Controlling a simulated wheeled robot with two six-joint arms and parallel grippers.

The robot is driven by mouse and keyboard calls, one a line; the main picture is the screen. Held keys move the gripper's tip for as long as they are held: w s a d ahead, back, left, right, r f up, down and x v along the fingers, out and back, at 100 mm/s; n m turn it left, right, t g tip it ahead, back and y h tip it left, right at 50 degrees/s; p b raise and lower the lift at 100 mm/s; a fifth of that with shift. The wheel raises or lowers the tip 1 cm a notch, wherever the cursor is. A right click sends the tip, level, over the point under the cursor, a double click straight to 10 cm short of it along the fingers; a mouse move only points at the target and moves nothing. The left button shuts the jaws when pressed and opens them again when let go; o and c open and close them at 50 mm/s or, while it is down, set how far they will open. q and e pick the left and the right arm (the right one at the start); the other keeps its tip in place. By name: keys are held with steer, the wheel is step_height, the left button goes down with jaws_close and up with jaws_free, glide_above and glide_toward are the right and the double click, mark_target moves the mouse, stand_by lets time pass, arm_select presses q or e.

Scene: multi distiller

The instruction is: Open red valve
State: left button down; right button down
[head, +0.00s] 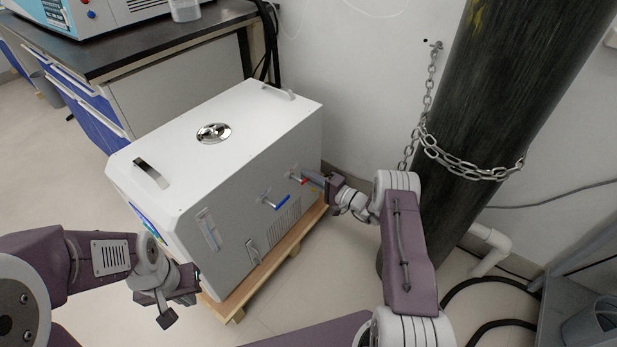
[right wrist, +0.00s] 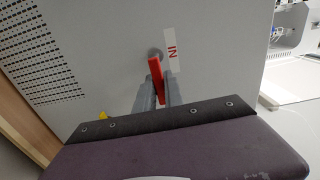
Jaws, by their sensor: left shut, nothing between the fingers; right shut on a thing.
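The red valve handle (head: 300,180) is on the side panel of the white box-shaped machine (head: 222,205). In the right wrist view the red handle (right wrist: 155,78) stands nearly upright, leaning slightly, between my two grey fingers. My right gripper (head: 313,180) is shut on it, and its fingertips also show in the right wrist view (right wrist: 159,92). The lower part of the handle is hidden between the fingers. My left gripper (head: 184,297) is shut and empty, near the machine's front left lower corner, away from the red valve.
A blue-handled valve (head: 273,202) is left of the red one on the same panel. An "IN" label (right wrist: 171,50) is beside the red handle. The machine stands on a wooden pallet (head: 276,263). A dark gas cylinder (head: 490,90) with a chain (head: 465,168) is at right.

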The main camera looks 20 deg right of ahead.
steer(key=shift+f, duration=0.1)
steer(key=c, duration=1.4)
jaws_free()
steer(key=shift+c, duration=0.2)
